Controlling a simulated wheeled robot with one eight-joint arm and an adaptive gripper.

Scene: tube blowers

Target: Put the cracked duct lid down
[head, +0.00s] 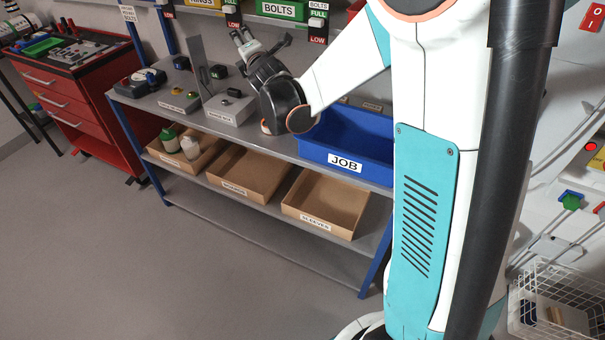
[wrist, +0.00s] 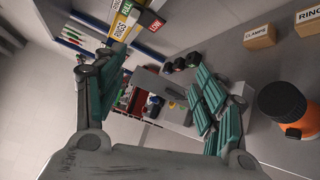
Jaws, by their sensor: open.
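My gripper (head: 262,42) is raised over the back of the grey workbench in the head view. In the wrist view its two teal-padded fingers (wrist: 157,80) are spread wide, with nothing held between them. I cannot pick out the cracked duct lid for sure in either view. Small dark parts stand on a grey block (head: 229,108) and beside a grey upright plate (head: 198,68) on the bench, left of my gripper; they are too small to tell whether one is the lid.
A blue JOB bin (head: 345,163) stands on the bench's right, with cardboard trays (head: 325,203) on the shelf below. A red tool cabinet (head: 75,90) stands at left. In the wrist view, an orange cylinder with a black top (wrist: 285,105) is at right. The floor in front is clear.

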